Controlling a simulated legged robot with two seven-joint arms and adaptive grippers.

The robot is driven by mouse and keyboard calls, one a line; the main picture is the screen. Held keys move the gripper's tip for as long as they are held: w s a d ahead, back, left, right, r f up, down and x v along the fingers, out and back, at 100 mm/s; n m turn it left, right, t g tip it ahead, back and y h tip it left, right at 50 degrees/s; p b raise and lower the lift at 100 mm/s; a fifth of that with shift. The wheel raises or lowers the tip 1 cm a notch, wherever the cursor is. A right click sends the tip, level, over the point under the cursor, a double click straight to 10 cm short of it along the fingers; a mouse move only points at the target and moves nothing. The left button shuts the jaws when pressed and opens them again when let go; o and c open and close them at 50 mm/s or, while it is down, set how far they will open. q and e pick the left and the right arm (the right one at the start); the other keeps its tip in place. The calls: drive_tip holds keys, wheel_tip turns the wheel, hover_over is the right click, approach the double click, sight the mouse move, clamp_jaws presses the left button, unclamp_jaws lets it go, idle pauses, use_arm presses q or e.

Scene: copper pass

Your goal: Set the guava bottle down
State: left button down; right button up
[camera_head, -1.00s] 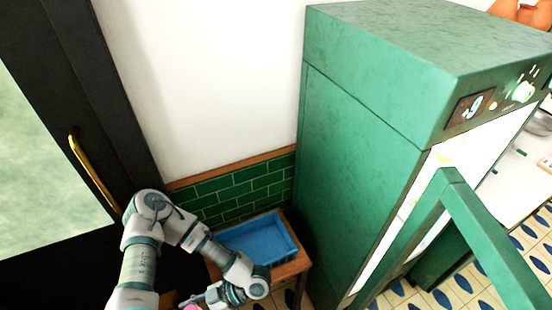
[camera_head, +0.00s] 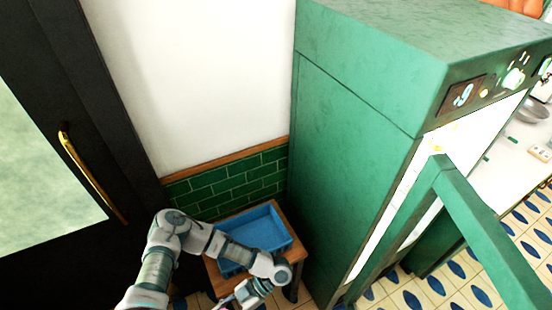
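The guava bottle cannot be made out in the head view now. My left arm reaches in from the lower left and bends down in front of a small wooden table. My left gripper (camera_head: 236,300) is at the bottom edge, just in front of the table and below the blue tray (camera_head: 240,262). Its fingertips are cut off by the frame, so its opening and anything in it are hidden. My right gripper is not in view.
The blue tray looks empty and sits on the wooden table (camera_head: 285,222) against the green tiled wall (camera_head: 226,190). A tall green cabinet (camera_head: 350,165) stands close on the right, with a green frame (camera_head: 478,225) jutting out. A dark door with a brass handle (camera_head: 90,178) is left.

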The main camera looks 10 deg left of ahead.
use_arm(q)
drive_tip(key=w+d+n+h, duration=0.6)
drive_tip(key=d+n+h, duration=0.3)
drive_tip(key=w+d+n+h, duration=0.5)
drive_tip(key=d+n+h, duration=0.3)
drive_tip(key=d+h, duration=0.15)
drive_tip(key=w+a+r+n+t+h, duration=0.2)
drive_tip(key=w+a+r+n+t, duration=0.1)
drive_tip(key=w+n+t, duration=0.25)
drive_tip(key=w+a+r+n+t+h, duration=0.2)
drive_tip(key=w+a+n+t, duration=0.1)
drive_tip(key=w+n+t, duration=0.3)
drive_tip(key=w+a+r+n+t+y, duration=0.25)
drive_tip(key=a+n+t+y, duration=0.45)
drive_tip(key=a, duration=0.6)
drive_tip(key=w+a+r+n+t+y, duration=0.1)
drive_tip(key=a+r+n+t+y, duration=0.3)
drive_tip(key=a+n, duration=0.6)
drive_tip(key=d+f+y, duration=0.2)
drive_tip(key=d+f, duration=0.1)
drive_tip(key=d, duration=0.8)
drive_tip(key=shift+d+t, duration=0.35)
drive_tip(key=shift+t, duration=0.1)
